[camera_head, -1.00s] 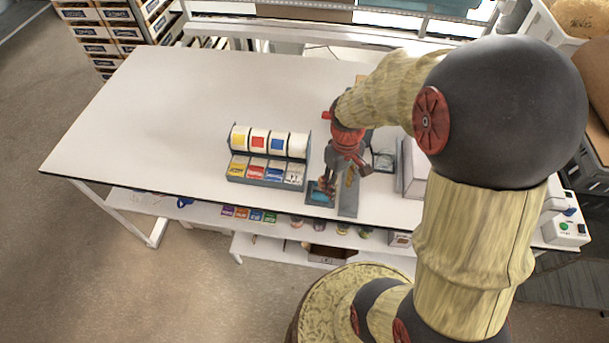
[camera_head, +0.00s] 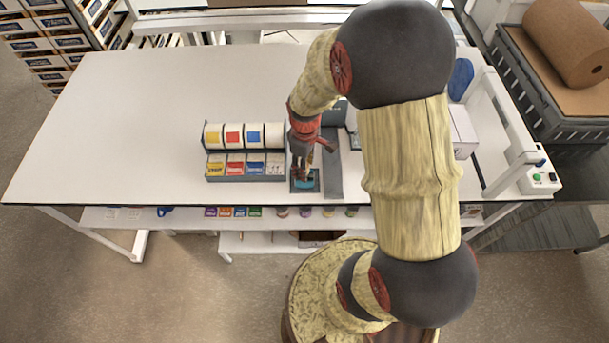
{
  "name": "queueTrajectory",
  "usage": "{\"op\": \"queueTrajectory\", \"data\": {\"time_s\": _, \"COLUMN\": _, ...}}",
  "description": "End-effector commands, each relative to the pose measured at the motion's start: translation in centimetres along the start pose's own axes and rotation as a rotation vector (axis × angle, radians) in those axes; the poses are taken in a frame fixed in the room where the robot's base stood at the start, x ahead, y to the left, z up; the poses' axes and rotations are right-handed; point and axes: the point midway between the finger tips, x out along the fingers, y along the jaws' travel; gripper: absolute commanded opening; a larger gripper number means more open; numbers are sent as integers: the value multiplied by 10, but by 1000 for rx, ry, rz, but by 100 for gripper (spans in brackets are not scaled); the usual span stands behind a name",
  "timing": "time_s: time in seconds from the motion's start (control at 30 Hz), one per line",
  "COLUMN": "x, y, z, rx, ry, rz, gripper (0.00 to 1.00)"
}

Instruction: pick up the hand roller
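My gripper (camera_head: 303,165) points down over a small dark tray (camera_head: 296,187) near the front edge of the white table. A small blue-teal item (camera_head: 310,184) shows in the tray under the fingers; it may be the hand roller, but it is too small and too covered to be sure. The fingers are at or just above it. I cannot tell whether they touch it or how far apart they are.
A label-roll dispenser (camera_head: 244,136) with coloured rolls and cards stands close left of my gripper. A grey strip (camera_head: 331,178) lies just right of the tray. A white box (camera_head: 463,133) stands farther right. The table's left side (camera_head: 120,130) is clear.

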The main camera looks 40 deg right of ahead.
Motion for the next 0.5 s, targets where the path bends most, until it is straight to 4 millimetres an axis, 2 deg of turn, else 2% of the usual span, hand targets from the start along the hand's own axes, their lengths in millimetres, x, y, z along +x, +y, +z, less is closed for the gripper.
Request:
{"op": "queueTrajectory", "data": {"time_s": 0.1, "x": 17, "y": 0, "z": 0, "rx": 1, "ry": -2, "rz": -2, "gripper": 43}}
{"op": "queueTrajectory", "data": {"time_s": 0.2, "x": 23, "y": 0, "z": 0, "rx": 1, "ry": -1, "rz": -1, "gripper": 43}}
{"op": "queueTrajectory", "data": {"time_s": 0.43, "x": 24, "y": 0, "z": -1, "rx": 1, "ry": 1, "rz": 1, "gripper": 43}}
{"op": "queueTrajectory", "data": {"time_s": 0.5, "x": 24, "y": 0, "z": -1, "rx": 1, "ry": 0, "rz": 0, "gripper": 40}}
